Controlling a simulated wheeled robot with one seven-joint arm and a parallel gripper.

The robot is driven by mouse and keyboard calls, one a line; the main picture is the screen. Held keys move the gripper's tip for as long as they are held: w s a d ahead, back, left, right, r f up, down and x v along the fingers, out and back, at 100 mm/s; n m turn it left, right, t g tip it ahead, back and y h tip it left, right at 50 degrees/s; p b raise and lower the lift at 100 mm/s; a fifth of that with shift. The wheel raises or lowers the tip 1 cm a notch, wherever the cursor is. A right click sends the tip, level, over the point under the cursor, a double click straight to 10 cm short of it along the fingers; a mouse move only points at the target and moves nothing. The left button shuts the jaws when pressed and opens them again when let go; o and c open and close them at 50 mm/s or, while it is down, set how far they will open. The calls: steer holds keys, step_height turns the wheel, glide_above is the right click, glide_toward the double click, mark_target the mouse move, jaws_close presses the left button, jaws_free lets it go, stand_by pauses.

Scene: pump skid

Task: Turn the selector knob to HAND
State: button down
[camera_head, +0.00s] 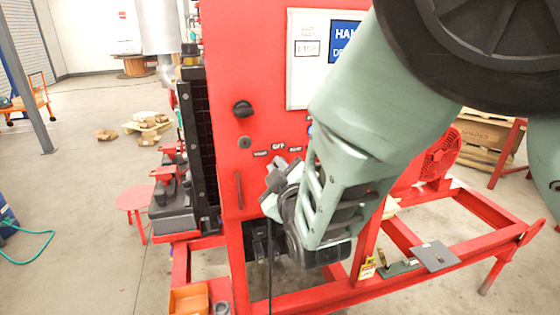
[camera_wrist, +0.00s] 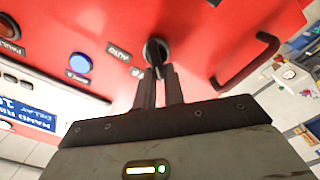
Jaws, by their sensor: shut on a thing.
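The selector knob (camera_wrist: 155,48) is a round black knob on the red panel, at the top centre of the wrist view. My gripper (camera_wrist: 160,72) is shut on the knob, with its two dark fingers close together at the knob's grip. An AUTO label (camera_wrist: 118,52) lies left of the knob in that view, with another label partly hidden by the fingers. In the head view, my gripper (camera_head: 275,178) is against the panel just below the HAND (camera_head: 261,154), OFF (camera_head: 278,146) and AUTO (camera_head: 296,149) labels and hides the knob. I cannot tell which label the knob points to.
Another black knob (camera_head: 242,108) sits higher on the red panel (camera_head: 235,60). The wrist view shows a blue button (camera_wrist: 79,63), a red button (camera_wrist: 8,28) and a dark handle (camera_wrist: 245,62) around the selector. Open floor (camera_head: 80,200) lies left of the skid.

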steer(key=shift+d+f+n, duration=0.15)
steer(key=shift+f+n, duration=0.2)
steer(key=shift+n, duration=0.05)
steer(key=c, duration=1.5)
jaws_free()
steer(key=shift+w, duration=0.1)
steer(key=shift+r, duration=0.15)
steer(key=b+v, duration=1.5)
steer(key=v, duration=0.2)
steer(key=shift+s, duration=0.25)
steer(key=shift+r, duration=0.1)
